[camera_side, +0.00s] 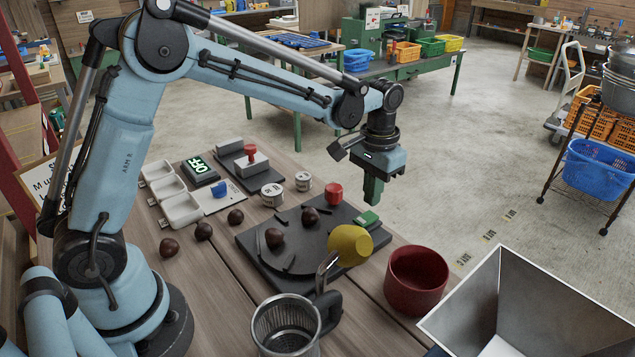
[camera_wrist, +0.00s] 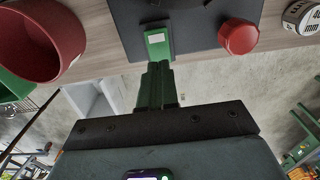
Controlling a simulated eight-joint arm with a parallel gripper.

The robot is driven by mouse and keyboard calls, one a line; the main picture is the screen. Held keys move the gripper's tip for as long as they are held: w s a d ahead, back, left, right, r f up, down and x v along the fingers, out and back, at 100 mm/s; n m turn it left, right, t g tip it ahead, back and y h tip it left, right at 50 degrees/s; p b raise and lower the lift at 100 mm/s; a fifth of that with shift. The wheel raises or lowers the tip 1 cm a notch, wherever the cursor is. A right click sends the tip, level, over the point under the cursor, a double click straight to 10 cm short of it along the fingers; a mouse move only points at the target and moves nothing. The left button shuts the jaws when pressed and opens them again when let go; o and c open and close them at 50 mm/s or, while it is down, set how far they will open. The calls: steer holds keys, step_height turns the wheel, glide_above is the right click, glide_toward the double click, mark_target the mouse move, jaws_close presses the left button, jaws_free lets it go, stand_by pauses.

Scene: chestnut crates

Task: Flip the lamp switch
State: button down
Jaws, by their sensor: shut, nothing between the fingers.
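No part is plainly labelled as the lamp switch. A dark box with a lit green display (camera_side: 200,168) reads OFF at the back left of the bench. Beside it a small blue knob (camera_side: 220,188) sits on a grey plate (camera_side: 232,202); I cannot tell whether this is the switch. My gripper (camera_side: 372,203) points down, shut and empty, near the right edge of the bench, well right of the display and blue knob. In the wrist view its green fingers (camera_wrist: 157,68) are together, just below a green block with a pale top (camera_wrist: 155,42) in the picture.
A red-knobbed device (camera_side: 250,158) stands behind the display's right. A red bowl (camera_side: 416,281), metal strainer (camera_side: 285,328) and metal hopper (camera_side: 535,310) stand in front.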

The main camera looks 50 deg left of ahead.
mark_target(369, 216)
steer(key=shift+r, duration=1.9)
steer(key=shift+s, duration=0.1)
steer(key=s+a+r+t, duration=0.1)
steer(key=s+a+t, duration=0.1)
steer(key=s, duration=0.6)
steer(key=s+a+r+t, duration=0.1)
steer(key=s+a+t, duration=0.1)
steer(key=s+t, duration=0.3)
steer(key=s, duration=0.3)
steer(key=shift+s+a+r, duration=0.15)
steer(key=shift+a+r, duration=0.1)
steer(key=shift+r, duration=0.05)
